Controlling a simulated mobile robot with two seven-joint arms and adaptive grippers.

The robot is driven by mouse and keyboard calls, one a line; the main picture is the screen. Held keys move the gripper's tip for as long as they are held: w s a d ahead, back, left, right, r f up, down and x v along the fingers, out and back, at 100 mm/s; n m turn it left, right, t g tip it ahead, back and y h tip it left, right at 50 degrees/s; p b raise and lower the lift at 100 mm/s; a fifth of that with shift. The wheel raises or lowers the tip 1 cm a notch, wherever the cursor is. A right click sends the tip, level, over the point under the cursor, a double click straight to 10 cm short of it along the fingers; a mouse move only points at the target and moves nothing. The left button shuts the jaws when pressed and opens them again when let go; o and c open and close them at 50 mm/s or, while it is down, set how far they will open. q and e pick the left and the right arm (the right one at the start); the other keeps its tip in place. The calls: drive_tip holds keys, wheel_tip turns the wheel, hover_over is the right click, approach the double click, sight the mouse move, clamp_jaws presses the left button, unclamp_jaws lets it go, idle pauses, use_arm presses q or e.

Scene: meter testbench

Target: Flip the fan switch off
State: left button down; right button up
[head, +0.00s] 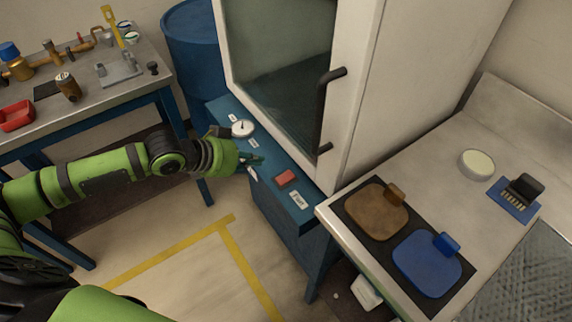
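The blue control ledge (228,109) runs along the front of a white glass-fronted cabinet. On it are a round white dial (242,128), a red switch block (287,178) and several small white labels; the label (299,199) below the red block is too small to read. I cannot tell for sure which control is the fan switch. My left gripper (252,161) reaches over the ledge between the dial and the red block, its dark fingertips low at the ledge surface. It hides part of the ledge there. Its fingers are too small to judge. My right gripper is not in view.
The white cabinet (400,75) with a black handle (325,95) rises right behind the ledge. A workbench (140,88) with tools stands at the left and a blue drum (190,60) behind. A counter (440,160) with brown and blue pads stands at the right.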

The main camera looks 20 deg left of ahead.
use_arm(q)
drive_tip(key=p, duration=0.1)
hover_over(284, 177)
drive_tip(key=f, duration=0.5)
drive_tip(key=shift+s+a+f, duration=0.3)
drive_tip(key=f, duration=0.3)
drive_tip(key=shift+w+d+f, duration=0.25)
drive_tip(key=shift+w, duration=0.1)
drive_tip(key=shift+f, duration=0.5)
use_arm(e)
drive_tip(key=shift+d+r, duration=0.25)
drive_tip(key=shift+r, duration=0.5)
